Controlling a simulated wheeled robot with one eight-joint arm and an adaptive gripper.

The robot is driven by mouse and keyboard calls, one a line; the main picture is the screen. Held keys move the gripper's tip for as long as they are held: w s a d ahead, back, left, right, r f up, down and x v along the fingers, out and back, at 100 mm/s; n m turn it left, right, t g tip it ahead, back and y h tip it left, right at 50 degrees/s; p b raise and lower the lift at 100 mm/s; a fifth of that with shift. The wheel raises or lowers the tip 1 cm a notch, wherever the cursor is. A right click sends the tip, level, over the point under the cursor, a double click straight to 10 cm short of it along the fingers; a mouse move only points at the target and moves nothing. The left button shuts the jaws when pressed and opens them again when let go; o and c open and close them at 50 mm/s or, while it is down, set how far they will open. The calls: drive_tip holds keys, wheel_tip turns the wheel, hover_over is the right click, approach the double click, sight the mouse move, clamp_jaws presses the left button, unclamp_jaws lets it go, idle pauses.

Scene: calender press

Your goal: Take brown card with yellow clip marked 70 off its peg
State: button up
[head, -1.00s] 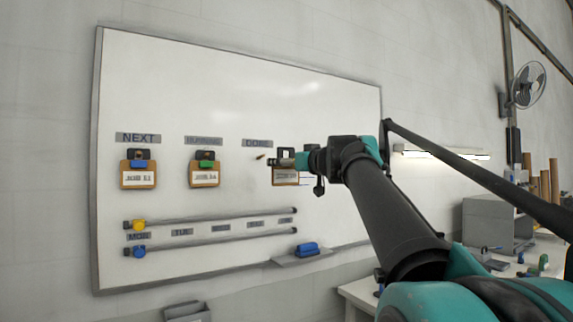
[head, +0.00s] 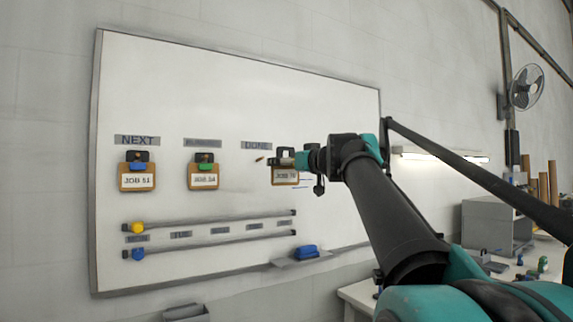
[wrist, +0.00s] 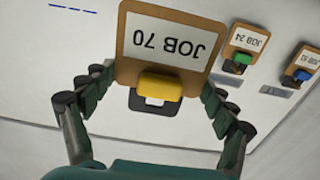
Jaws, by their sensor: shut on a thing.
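The brown card marked JOB 70 (wrist: 165,42), with its yellow clip (wrist: 160,87), appears upside down in the wrist view. In the head view the card (head: 285,176) hangs below my gripper (head: 284,158), upright, in front of the whiteboard. A small peg (head: 260,159) under the DONE label (head: 256,146) shows bare, just left of the card. The yellow clip is hidden behind my gripper in the head view.
The JOB 51 card with blue clip (head: 137,181) and the JOB 24 card with green clip (head: 204,180) hang on the whiteboard (head: 230,80) to the left. Two rails (head: 210,219) and a tray with a blue eraser (head: 306,251) are below. Upper board is clear.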

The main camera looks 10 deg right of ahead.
drive_tip(key=shift+r+v, duration=0.2)
drive_tip(key=shift+v, duration=0.8)
drive_tip(key=shift+r+v, duration=0.15)
drive_tip(key=shift+v, duration=0.9)
drive_tip(key=shift+v, duration=3)
